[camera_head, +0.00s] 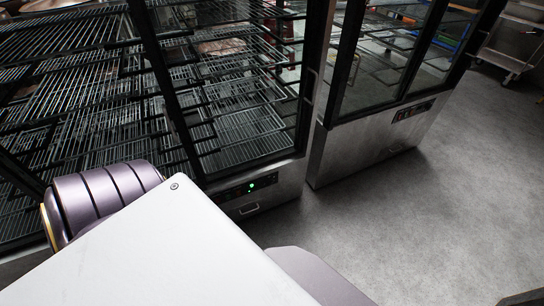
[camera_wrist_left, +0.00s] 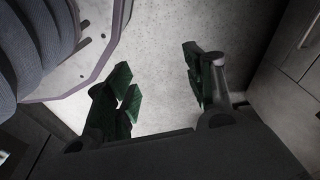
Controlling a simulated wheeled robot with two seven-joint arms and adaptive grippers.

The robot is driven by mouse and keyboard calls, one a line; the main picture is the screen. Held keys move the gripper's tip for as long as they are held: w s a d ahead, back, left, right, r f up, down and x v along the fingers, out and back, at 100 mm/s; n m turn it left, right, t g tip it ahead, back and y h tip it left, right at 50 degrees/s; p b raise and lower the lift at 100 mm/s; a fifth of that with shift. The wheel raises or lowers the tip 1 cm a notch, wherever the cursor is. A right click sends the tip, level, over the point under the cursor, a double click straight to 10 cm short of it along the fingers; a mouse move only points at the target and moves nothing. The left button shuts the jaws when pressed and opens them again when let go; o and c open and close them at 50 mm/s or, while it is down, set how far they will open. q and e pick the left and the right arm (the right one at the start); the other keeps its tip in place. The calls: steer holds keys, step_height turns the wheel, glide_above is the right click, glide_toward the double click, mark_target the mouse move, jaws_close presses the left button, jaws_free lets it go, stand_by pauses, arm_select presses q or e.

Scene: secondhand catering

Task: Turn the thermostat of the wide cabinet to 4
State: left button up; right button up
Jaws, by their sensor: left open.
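A large glass-fronted cabinet with black frames and wire shelves fills the left of the head view; it looks like the wide cabinet (camera_head: 300,172). Its low control panel (camera_head: 248,187) carries a lit green light and small dark controls. The thermostat's number is too small to read. In the left wrist view my left gripper (camera_wrist_left: 160,88) is open and empty, with its dark green finger pads apart above the pale floor. A metal cabinet front shows at the right edge of that view, apart from the fingers. My left gripper is hidden in the head view, and my right gripper does not show.
A second glass-fronted cabinet (camera_head: 355,150) with a steel base and a red-lit panel (camera_head: 412,111) stands to the right. A steel trolley (camera_head: 512,45) is at the far right. The grey floor (camera_head: 430,215) in front of the second cabinet is clear.

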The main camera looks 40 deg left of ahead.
arm_select(q)
steer(key=w+r+t+b, duration=0.1)
steer(key=w+r+b, duration=0.5)
steer(key=b, duration=2.1)
steer(key=shift+d+r+t, duration=0.3)
steer(key=shift+r, duration=1.3)
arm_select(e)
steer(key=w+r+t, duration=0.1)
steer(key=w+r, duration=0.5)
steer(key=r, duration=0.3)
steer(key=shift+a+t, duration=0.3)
arm_select(q)
steer(key=shift+s+r+b, duration=0.1)
steer(key=shift+r+b, duration=0.15)
steer(key=shift+b, duration=0.3)
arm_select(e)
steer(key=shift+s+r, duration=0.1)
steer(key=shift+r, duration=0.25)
